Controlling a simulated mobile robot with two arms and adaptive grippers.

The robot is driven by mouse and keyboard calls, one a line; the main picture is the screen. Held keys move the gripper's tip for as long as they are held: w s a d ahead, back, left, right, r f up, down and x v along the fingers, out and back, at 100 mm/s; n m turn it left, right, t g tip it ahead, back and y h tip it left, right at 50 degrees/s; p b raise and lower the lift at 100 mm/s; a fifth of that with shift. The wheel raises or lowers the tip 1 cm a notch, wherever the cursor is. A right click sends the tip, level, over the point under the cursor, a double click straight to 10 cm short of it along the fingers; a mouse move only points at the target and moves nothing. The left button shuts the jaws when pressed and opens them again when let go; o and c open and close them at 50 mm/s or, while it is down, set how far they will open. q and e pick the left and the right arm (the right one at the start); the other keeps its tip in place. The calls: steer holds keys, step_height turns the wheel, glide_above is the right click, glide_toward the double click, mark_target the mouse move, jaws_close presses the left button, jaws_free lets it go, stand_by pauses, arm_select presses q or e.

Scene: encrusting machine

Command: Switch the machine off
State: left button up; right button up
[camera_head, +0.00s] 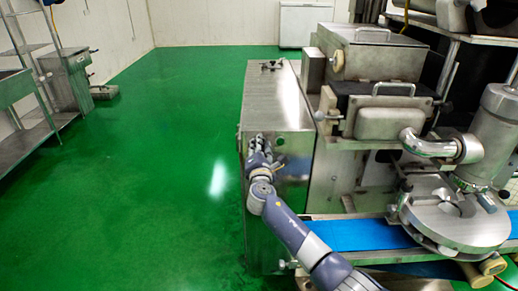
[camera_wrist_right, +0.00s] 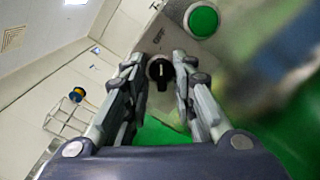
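The encrusting machine (camera_head: 275,100) is a large steel unit right of centre in the head view. My right gripper (camera_head: 259,145) is at the front left part of its steel housing. In the right wrist view, a black rotary switch (camera_wrist_right: 161,73) with a white mark sits on the steel panel. My right gripper (camera_wrist_right: 156,64) is open, with its fingers on either side of the switch. The right finger is very close to it; I cannot tell whether they touch. A small label (camera_wrist_right: 158,36), apparently "OFF", is above the switch. My left gripper is not in view.
A green round button (camera_wrist_right: 203,20) is near the switch. A blue conveyor belt (camera_head: 360,235) runs along the machine's near side. Steel shelving (camera_head: 35,75) stands at the far left. The green floor (camera_head: 170,160) between is clear.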

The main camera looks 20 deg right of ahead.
steer(key=shift+f, duration=0.2)
steer(key=shift+s+a, duration=0.1)
steer(key=shift+a, duration=0.05)
steer(key=v, duration=1.1)
steer(key=shift+s, duration=0.4)
